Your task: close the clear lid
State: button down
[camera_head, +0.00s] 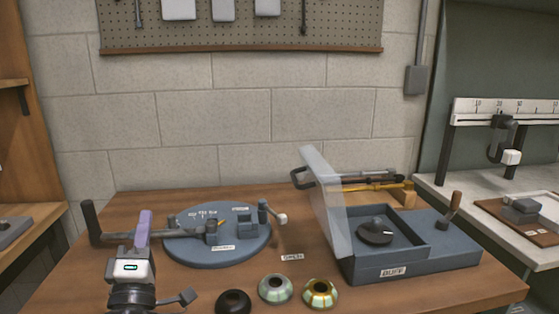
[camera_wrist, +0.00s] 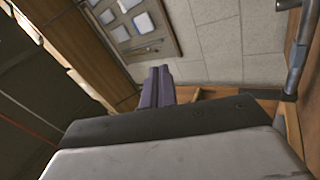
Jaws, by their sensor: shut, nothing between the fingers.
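The clear lid (camera_head: 326,200) is a translucent panel standing open at the left edge of the blue-grey box marked BUFF (camera_head: 408,268). It is raised and leans to the left. A dark round part with a knob (camera_head: 375,233) sits in the box's open recess. My gripper (camera_head: 144,216) is at the left front of the bench, well left of the lid, with its purple fingers pointing up. The fingers are shut together and empty; they also show in the wrist view (camera_wrist: 158,78). The lid is not in the wrist view.
A round blue fixture (camera_head: 225,247) with a lever arm lies between my gripper and the box. A black ring (camera_head: 234,302), a green ring (camera_head: 275,289) and a yellow-green ring (camera_head: 320,293) sit at the front. Rods (camera_head: 365,180) lie behind the lid. A wooden-handled lever (camera_head: 452,206) is on the box's right.

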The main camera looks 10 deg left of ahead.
jog(key=w+d+f+m+g+h+p, duration=0.1)
jog(key=w+d+g+h+p, duration=0.1)
jog(key=d+h, duration=0.55)
jog(key=w+d+f+m+g+h+p, duration=0.2)
jog(key=w+d+h, duration=0.1)
jog(key=d+h, duration=0.5)
jog(key=s+d+r+p+x, duration=0.1)
jog(key=p+x, duration=0.4)
jog(key=x, duration=0.6)
jog(key=shift+d+r+h, duration=0.2)
jog(key=shift+d+h, duration=0.25)
jog(key=shift+d, duration=0.3)
jog(key=shift+w+d+r, duration=0.1)
jog(key=shift+w, duration=0.1)
